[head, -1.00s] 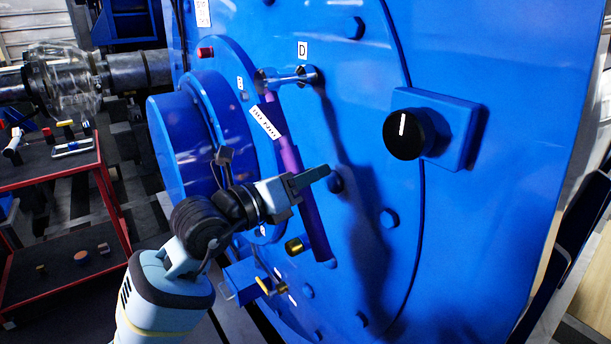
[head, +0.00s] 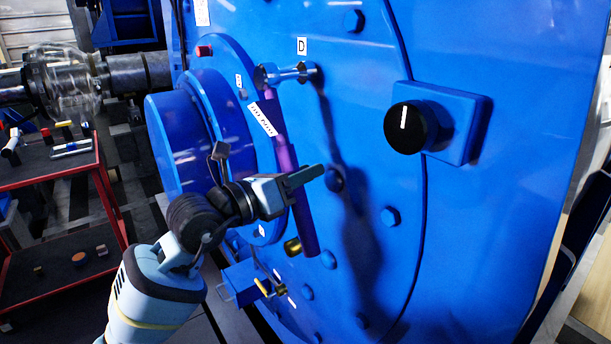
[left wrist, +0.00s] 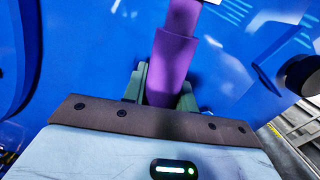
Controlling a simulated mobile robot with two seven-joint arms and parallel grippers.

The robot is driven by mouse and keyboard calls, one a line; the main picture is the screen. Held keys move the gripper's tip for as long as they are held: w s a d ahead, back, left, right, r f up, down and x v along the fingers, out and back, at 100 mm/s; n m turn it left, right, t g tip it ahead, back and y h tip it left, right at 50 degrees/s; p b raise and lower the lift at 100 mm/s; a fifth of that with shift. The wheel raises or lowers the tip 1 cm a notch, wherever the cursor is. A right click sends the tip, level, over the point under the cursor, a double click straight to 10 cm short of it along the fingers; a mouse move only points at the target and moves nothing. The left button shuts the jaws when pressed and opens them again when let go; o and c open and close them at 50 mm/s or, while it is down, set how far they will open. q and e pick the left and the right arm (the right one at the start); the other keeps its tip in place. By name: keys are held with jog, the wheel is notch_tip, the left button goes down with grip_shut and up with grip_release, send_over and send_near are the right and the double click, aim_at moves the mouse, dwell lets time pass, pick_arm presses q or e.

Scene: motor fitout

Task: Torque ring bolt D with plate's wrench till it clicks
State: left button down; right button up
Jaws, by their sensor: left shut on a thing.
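The bolt is mostly hidden by the head. My left gripper (head: 297,182) is shut on the handle's lower half. In the left wrist view the handle (left wrist: 172,60) stands between the two fingers (left wrist: 163,92). My right gripper is not in view.
A black knob (head: 405,128) on a blue box juts out to the right of the wrench. Other bolts (head: 389,216) stud the plate. A brass fitting (head: 292,246) sits near the handle's lower end. A red-framed tool cart (head: 85,167) stands at left.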

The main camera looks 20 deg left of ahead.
pick_arm(q)
jog(key=shift+a+r, duration=0.1)
jog(key=shift+r, duration=0.05)
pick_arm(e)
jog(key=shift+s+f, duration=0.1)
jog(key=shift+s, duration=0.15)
pick_arm(q)
jog(key=shift+w+a+f+m+b, duration=0.25)
jog(key=shift+w+a+m+b, duration=0.05)
jog(key=shift+a+m+b, duration=0.2)
jog(key=shift+w+a+f+m+b, duration=0.25)
jog(key=shift+a+m+b, duration=0.15)
jog(key=shift+m, duration=0.1)
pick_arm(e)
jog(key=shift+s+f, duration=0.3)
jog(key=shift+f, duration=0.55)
pick_arm(q)
jog(key=shift+a, duration=0.1)
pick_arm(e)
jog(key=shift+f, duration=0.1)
pick_arm(q)
jog(key=shift+s, duration=0.1)
jog(key=v, duration=0.6)
jog(key=shift+s+a+r, duration=0.3)
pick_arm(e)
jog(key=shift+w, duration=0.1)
